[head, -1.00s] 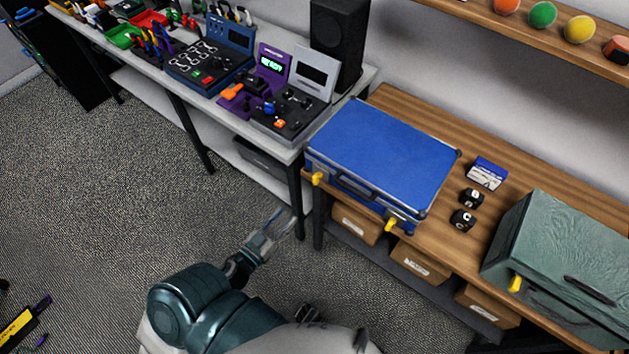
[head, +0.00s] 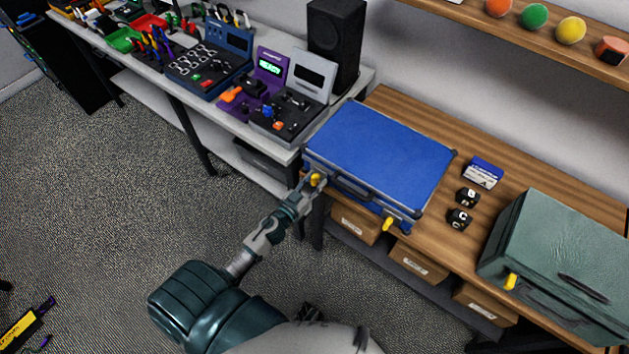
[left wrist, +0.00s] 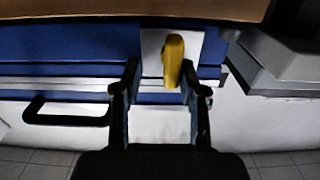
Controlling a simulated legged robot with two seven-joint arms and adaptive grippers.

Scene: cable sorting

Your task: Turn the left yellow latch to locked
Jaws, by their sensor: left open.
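A blue case (head: 380,152) lies closed on the wooden bench, with its handle side facing me. The left yellow latch (head: 316,179) is at the left end of that side. A second yellow latch (head: 388,223) is near its right end. My left gripper (head: 309,189) is at the left latch, partly covering it. In the left wrist view, the left latch (left wrist: 173,62) stands nearly upright on a pale plate. The open fingers of my left gripper (left wrist: 161,85) are on either side of its lower end. I cannot tell whether they touch it. My right gripper is not seen.
A green case (head: 560,255) with a yellow latch stands at the right. Black cubes (head: 461,217) and a small blue-and-white box (head: 483,172) lie between the cases. A grey table (head: 275,148) with devices adjoins at the left. Cardboard boxes (head: 418,262) sit below the bench.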

